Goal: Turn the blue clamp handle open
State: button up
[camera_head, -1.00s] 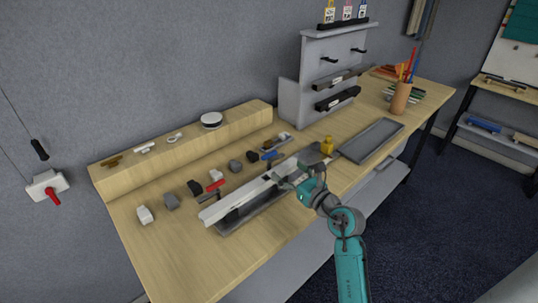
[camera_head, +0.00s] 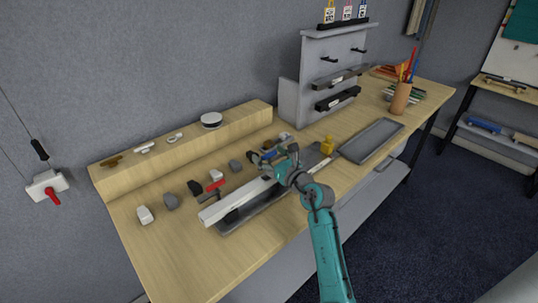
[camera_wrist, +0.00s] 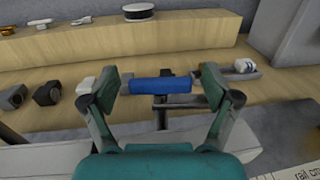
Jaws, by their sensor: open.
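The blue clamp handle (camera_wrist: 161,86) lies crosswise between the open fingers of my gripper (camera_wrist: 160,88) in the wrist view. It sits on a dark clamp post behind the pale rail (camera_wrist: 50,161). Gaps show between the handle's ends and both fingertips. In the head view my gripper (camera_head: 274,157) is over the far end of the rail (camera_head: 238,202) and hides most of the blue handle. The red clamp handle (camera_head: 214,186) stands at the rail's near part, clear of my gripper.
Several dark and pale blocks (camera_head: 170,201) lie in a row behind the rail. A wooden step (camera_head: 185,148) runs along the wall. A yellow object (camera_head: 327,145) and a grey tray (camera_head: 372,140) are to the right.

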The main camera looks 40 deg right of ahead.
jog(key=c, duration=1.2)
jog(key=shift+o, duration=0.2)
jog(key=shift+d+n+y, duration=0.1)
jog(key=shift+n+y, duration=0.2)
jog(key=shift+y, duration=0.2)
jog(key=shift+n+y, duration=0.5)
jog(key=shift+y, duration=0.3)
jog(key=o, duration=1.2)
jog(key=shift+c, duration=0.2)
jog(key=s, duration=1.2)
jog(key=shift+d, duration=0.2)
